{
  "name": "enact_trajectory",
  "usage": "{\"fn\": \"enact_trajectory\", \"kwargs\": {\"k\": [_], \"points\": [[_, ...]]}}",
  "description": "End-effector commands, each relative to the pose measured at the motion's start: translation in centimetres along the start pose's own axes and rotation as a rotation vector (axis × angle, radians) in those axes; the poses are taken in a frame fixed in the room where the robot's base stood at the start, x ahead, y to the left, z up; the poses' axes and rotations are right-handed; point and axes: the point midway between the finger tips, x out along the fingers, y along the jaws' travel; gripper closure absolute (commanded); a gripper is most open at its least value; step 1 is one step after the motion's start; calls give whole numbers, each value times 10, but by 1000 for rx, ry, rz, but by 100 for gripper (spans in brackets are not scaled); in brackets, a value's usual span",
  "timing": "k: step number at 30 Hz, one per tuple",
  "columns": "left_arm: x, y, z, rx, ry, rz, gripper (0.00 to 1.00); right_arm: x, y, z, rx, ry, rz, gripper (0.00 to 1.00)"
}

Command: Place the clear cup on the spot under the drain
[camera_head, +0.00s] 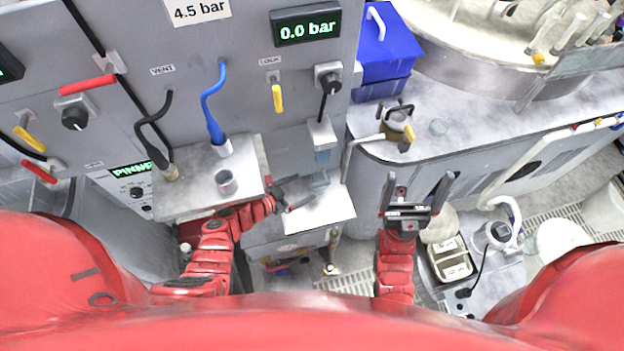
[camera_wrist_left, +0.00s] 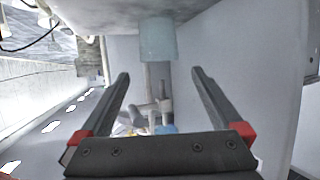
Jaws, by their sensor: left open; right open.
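A pale bluish, see-through cup (camera_head: 319,181) shows on the light shelf (camera_head: 325,208) in the head view, beneath a grey outlet block (camera_head: 322,135) on the machine front. It also shows in the left wrist view (camera_wrist_left: 158,40), against a grey surface at the picture's top, beyond and laterally between the fingers. My left gripper (camera_head: 294,192) is open and empty, close to the left of the cup; it also shows in the left wrist view (camera_wrist_left: 160,90). My right gripper (camera_head: 419,183) is open and empty. I cannot make out the marked spot.
A grey block (camera_head: 200,190) with hose fittings stands left of the shelf. A blue bin (camera_head: 385,45) and a brass valve (camera_head: 398,128) lie to the upper right. A tray (camera_head: 452,262) sits below right. A pipe (camera_wrist_left: 155,112) crosses the middle of the left wrist view.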

Motion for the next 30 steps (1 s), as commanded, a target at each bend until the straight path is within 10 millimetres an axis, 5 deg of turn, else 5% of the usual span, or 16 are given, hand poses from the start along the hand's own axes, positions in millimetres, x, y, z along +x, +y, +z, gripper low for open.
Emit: {"fn": "enact_trajectory", "kwargs": {"k": [9,30], "points": [[-29,1,1,0,-2,1,0,1,0,0,0,0,0,0],[-30,1,1,-1,-1,1,0,1,0,0,0,0,0,0]]}}
